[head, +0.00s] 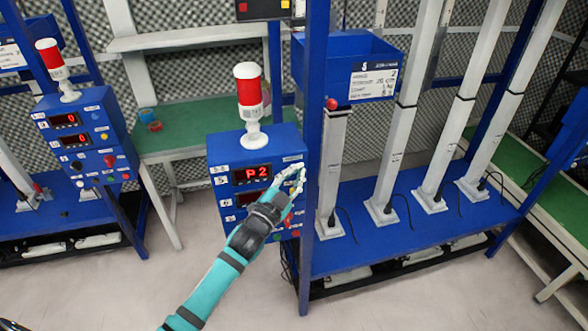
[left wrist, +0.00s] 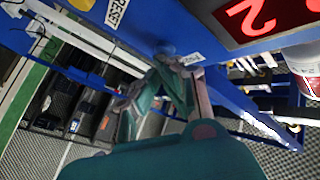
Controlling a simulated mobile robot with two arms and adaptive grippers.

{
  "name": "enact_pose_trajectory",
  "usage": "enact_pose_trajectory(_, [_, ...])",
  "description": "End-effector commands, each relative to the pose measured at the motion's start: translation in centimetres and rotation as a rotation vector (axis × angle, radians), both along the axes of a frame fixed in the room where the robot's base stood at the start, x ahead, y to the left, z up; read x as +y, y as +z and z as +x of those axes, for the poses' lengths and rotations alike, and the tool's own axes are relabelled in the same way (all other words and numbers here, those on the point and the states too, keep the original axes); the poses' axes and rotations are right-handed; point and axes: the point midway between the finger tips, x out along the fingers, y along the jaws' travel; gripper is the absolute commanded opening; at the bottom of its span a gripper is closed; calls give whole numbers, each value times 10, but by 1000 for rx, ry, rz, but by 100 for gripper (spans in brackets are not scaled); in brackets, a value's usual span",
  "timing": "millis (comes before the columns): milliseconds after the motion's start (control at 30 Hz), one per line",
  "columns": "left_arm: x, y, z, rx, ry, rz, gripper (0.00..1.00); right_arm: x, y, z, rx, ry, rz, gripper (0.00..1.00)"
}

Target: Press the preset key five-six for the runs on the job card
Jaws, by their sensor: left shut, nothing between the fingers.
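A blue control box (head: 222,155) stands in the middle of the head view, with a red-and-white lamp (head: 248,95) on top. Its upper display (head: 252,174) reads "P2" in red; the display also shows in part in the left wrist view (left wrist: 255,15). A lower display is partly covered by my arm. My left gripper (head: 291,181) is shut and empty at the box's right side, hiding some keys. In the left wrist view its fingertips (left wrist: 166,72) are close to a bluish round key (left wrist: 165,48); I cannot tell whether they touch. My right gripper is not in view.
A white card (head: 374,84) with handwriting, mostly illegible, is on a blue bin (head: 345,46). A blue post (head: 312,200) stands just right of the box. A second control box (head: 85,140) showing zeros stands left. Several pale columns (head: 395,140) rise from the blue bench at right.

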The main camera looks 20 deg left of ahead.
Motion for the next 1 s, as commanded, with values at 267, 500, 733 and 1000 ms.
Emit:
enact_pose_trajectory(267, [-7, 0, -11, 1, 0, -2, 0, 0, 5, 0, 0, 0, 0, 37])
enact_pose_trajectory(500, [-9, -1, -14, 1, 1, 0, 0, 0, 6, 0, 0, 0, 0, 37])
enact_pose_trajectory(733, [-12, -1, -18, 2, 0, -2, 0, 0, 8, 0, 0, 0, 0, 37])
enact_pose_trajectory(1000, [-27, 0, -40, 2, 1, -4, 0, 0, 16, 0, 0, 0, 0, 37])
